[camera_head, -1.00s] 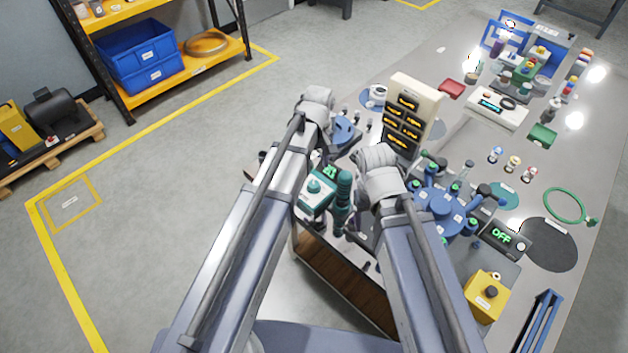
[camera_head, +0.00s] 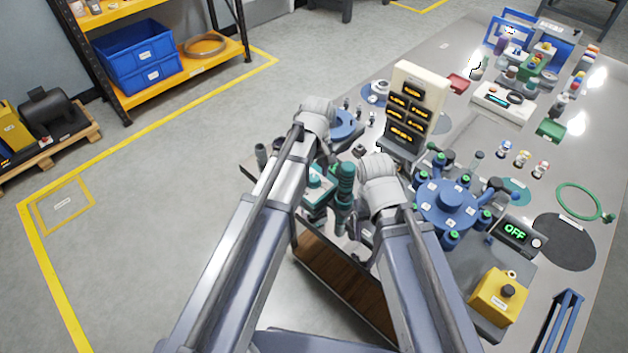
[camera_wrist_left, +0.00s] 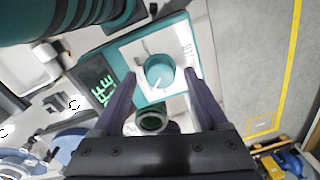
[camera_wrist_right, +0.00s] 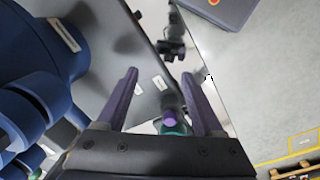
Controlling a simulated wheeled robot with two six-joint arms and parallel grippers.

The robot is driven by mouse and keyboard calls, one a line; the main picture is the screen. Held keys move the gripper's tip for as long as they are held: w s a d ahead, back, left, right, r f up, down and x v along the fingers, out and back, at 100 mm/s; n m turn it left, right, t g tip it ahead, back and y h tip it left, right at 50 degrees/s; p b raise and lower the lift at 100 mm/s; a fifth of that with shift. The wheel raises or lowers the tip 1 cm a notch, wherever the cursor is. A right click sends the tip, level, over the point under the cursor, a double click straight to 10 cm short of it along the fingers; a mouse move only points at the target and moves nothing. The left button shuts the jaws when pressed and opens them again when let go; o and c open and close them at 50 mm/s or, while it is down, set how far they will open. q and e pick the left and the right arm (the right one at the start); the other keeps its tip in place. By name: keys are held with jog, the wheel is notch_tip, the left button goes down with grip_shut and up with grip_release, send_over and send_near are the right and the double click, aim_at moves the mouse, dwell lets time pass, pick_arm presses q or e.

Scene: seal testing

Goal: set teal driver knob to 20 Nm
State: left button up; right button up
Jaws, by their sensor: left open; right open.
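The teal driver (camera_head: 344,182) stands upright at the table's near left edge, with its boxy part (camera_head: 316,187) partly hidden by my left arm. In the left wrist view, its round teal knob (camera_wrist_left: 159,74) with a pale pointer mark sits on a white dial face. A green display (camera_wrist_left: 104,88) is beside it; its reading is too skewed to tell. My left gripper (camera_wrist_left: 160,76) is open, its fingers on either side of the knob; contact cannot be told. My right gripper (camera_wrist_right: 160,76) is open and empty, over the table edge.
A cream panel with orange readouts (camera_head: 413,100) stands behind the driver. A blue round fixture (camera_head: 446,203), an OFF display (camera_head: 515,232) and a yellow box (camera_head: 498,296) lie right of my right arm. Open floor is at the left.

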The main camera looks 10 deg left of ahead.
pick_arm(q)
jog(key=shift+f, duration=0.1)
jog(key=shift+c, duration=0.3)
grip_shut()
dwell(0.4)
